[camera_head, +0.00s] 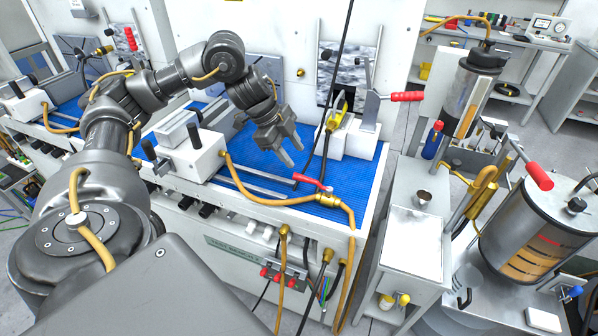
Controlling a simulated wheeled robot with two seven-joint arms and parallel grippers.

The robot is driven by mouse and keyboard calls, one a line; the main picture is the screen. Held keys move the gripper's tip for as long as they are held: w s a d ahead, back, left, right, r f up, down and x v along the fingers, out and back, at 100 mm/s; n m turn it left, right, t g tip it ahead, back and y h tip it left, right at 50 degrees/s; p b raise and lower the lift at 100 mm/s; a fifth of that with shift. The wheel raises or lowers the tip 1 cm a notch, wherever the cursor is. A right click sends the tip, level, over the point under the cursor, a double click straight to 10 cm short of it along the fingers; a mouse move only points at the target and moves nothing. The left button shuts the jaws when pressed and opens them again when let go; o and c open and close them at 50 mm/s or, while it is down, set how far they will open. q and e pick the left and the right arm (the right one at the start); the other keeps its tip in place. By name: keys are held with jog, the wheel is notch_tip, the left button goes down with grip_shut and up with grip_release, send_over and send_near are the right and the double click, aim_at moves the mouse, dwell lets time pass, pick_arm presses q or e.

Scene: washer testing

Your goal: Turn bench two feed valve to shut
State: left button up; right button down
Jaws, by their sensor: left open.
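A brass valve (330,200) with a red lever handle (310,182) sits at the front edge of the blue-matted bench (262,184). A yellow hose joins it on the left and another hangs down on its right. The lever points left from the valve body, roughly along the left hose; its exact angle is hard to tell. My left gripper (293,157) is open and empty, fingers pointing down, above the mat and just behind the lever, apart from it in the picture. My right gripper is out of view.
A white block with a black knob (199,156) stands left on the bench. A white fixture (352,139) with a red-handled clamp (408,96) stands behind right. A black cable passes near the lever. A steel tank (532,228) stands at the right.

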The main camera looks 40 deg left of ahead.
aim_at(301, 176)
pick_arm(q)
jog(key=shift+n, duration=0.5)
jog(key=f+b, duration=0.1)
jog(key=f, duration=0.1)
jog(key=w+f+b, duration=0.1)
jog(key=f, duration=0.4)
jog(key=shift+w+d+f+b, duration=0.3)
jog(key=shift+d+b, duration=0.1)
jog(key=shift+w+d+f, duration=0.15)
jog(key=shift+f, duration=0.3)
grip_shut()
